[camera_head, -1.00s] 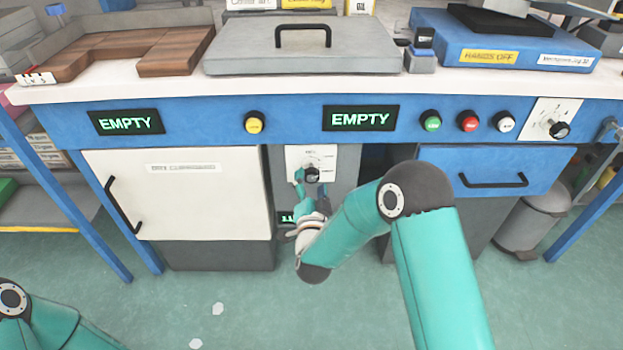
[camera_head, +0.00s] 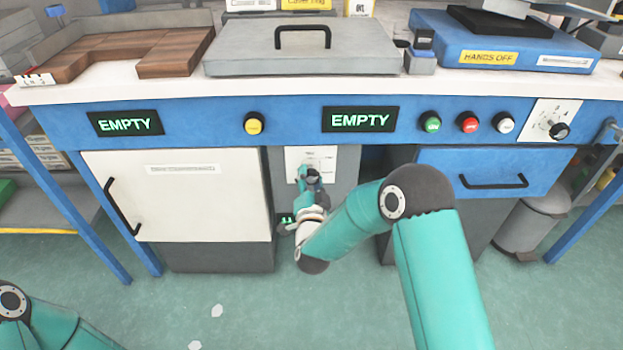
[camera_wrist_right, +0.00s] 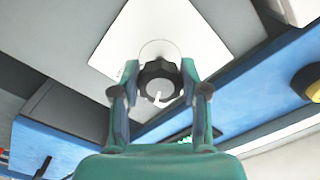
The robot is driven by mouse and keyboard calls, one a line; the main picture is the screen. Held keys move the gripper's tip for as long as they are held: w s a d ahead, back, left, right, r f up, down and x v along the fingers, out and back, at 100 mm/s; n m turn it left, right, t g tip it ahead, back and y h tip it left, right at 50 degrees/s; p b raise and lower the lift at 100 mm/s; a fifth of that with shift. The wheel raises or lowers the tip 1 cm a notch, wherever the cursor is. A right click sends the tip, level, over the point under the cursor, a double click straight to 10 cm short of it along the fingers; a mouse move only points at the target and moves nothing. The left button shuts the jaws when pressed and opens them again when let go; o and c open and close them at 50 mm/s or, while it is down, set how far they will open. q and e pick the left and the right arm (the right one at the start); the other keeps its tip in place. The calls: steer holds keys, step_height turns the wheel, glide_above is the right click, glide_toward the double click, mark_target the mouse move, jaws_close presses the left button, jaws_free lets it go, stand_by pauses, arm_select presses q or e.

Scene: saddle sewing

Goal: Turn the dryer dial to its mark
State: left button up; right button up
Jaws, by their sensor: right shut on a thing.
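The dryer dial is a black knob (camera_head: 312,177) with a pale pointer line, on a white plate (camera_head: 298,158) set in the grey panel beside the white door. In the right wrist view the knob (camera_wrist_right: 160,84) sits between the two fingers of my right gripper (camera_wrist_right: 158,86), its pointer aimed toward the lower part of that view. My right gripper (camera_head: 309,179) is shut on the knob. The plate's marks are too small or hidden to read. My left gripper is out of view; only part of my left arm shows at lower left.
The white dryer door (camera_head: 180,195) with a black handle is left of the dial. A second dial (camera_head: 558,131) and green, red and white buttons (camera_head: 468,122) sit on the blue front at right. A blue drawer (camera_head: 500,171) is right of my arm.

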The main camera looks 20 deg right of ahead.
steer(key=shift+d+f+n+b, duration=0.1)
steer(key=shift+f+n+b, duration=0.05)
steer(key=shift+n+b, duration=0.7)
steer(key=shift+n, duration=0.55)
steer(key=n+b, duration=0.1)
steer(key=n, duration=0.1)
steer(key=shift+n, duration=0.3)
steer(key=n, duration=0.3)
steer(key=shift+s+d+n+b, duration=0.1)
steer(key=shift+n+b, duration=0.2)
steer(key=shift+b, duration=0.1)
steer(key=shift+n, duration=1.5)
steer(key=o, duration=1.2)
steer(key=shift+c, duration=0.2)
